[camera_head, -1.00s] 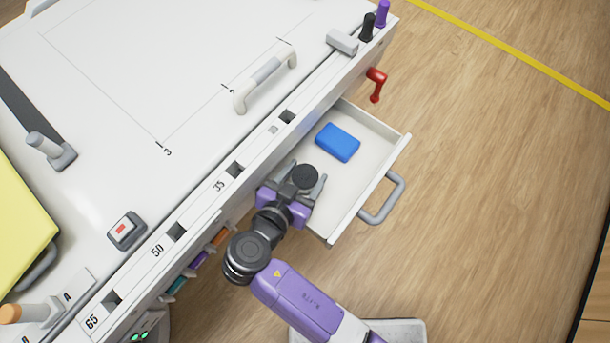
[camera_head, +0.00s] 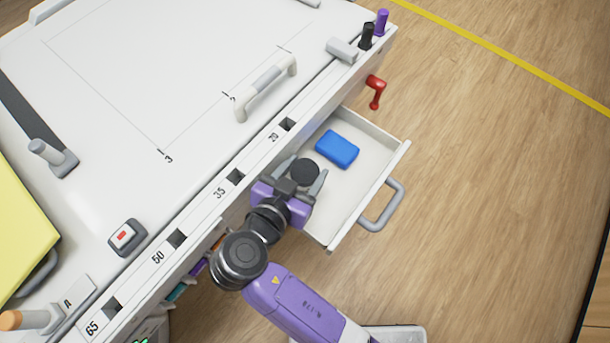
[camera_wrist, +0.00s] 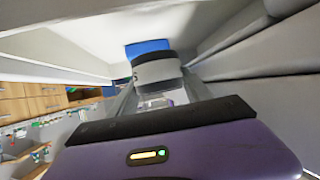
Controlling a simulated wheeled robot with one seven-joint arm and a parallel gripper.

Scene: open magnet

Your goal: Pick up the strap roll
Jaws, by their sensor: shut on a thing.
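The strap roll (camera_head: 305,172) is a short dark cylinder at the near left end of the open drawer. My gripper (camera_head: 306,175) has one finger on each side of it and is shut on it. In the wrist view the roll (camera_wrist: 157,73) is upright between the fingers, with a pale grey side and a dark upper edge. Its lower part is partly hidden by the gripper. I cannot tell for sure whether it touches the drawer floor.
A blue block (camera_head: 337,149) lies farther along in the white drawer (camera_head: 348,213), which has a grey handle (camera_head: 382,206). A red crank (camera_head: 376,91) sticks out beyond the drawer. The white table (camera_head: 160,100) borders the drawer on the left. Open floor lies right.

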